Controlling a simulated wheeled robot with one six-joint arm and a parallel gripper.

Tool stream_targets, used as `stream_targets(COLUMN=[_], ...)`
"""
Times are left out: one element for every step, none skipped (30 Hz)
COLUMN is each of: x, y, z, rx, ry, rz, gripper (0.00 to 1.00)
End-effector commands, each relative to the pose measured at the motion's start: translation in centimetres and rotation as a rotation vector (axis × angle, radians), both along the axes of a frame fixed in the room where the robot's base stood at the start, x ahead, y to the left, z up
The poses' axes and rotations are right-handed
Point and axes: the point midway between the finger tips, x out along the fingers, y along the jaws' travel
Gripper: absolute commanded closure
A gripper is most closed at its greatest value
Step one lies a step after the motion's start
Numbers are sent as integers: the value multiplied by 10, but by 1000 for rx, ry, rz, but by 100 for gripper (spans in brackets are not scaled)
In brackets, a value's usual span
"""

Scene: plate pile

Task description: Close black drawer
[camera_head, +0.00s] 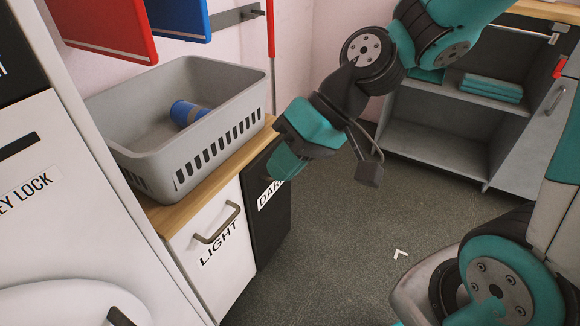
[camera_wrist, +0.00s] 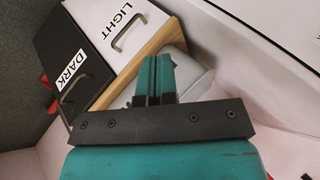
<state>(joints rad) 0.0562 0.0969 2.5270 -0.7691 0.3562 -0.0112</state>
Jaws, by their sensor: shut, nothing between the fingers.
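The black drawer (camera_head: 273,228), labelled DARK, stands right of the white LIGHT drawer under a wooden top. Its front looks about level with the white front. In the wrist view the black drawer (camera_wrist: 62,42) shows at the upper left with its handle and label. My gripper (camera_head: 280,168) is in front of the upper part of the black drawer in the head view and hides some of it and its label. In the wrist view my gripper (camera_wrist: 153,72) has its teal fingers together, empty. I cannot tell whether it touches the drawer.
The white LIGHT drawer (camera_head: 212,262) looks shut. A grey basket (camera_head: 140,155) with a blue can (camera_head: 188,113) sits on the wooden top (camera_head: 160,218). A white machine stands at the left. An open shelf (camera_head: 435,125) with teal cloths is at the back right.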

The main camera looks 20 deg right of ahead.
Motion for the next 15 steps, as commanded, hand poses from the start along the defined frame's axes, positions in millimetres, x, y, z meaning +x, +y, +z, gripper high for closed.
stream_targets(x=[23, 36, 52, 64, 76, 89, 98, 106, 115, 120, 125, 129, 132, 133, 135], y=[-12, -19, -30, -39, -49, -64, -76, -88, -103, -115, -125, -137, -146, -152, -160], z=[-42, -55, -71, -83, -94, -108, -118, -127, -139, -146, -153, -161, -166, -170, -174], rx=[86, 141, 213, 266, 315, 377, 421, 461, 508, 540, 567, 598, 617, 633, 649], ry=[31, 37, 43, 45, 46, 46, 46, 44, 40, 38, 35, 31, 28, 26, 24], rz=[-111, -175, -265, -334, -404, -496, -565, -630, -712, -768, -819, -878, -916, -948, -982], gripper=[100, 100, 100, 100, 100, 100, 100, 100, 100, 100, 100, 100, 100, 100, 100])
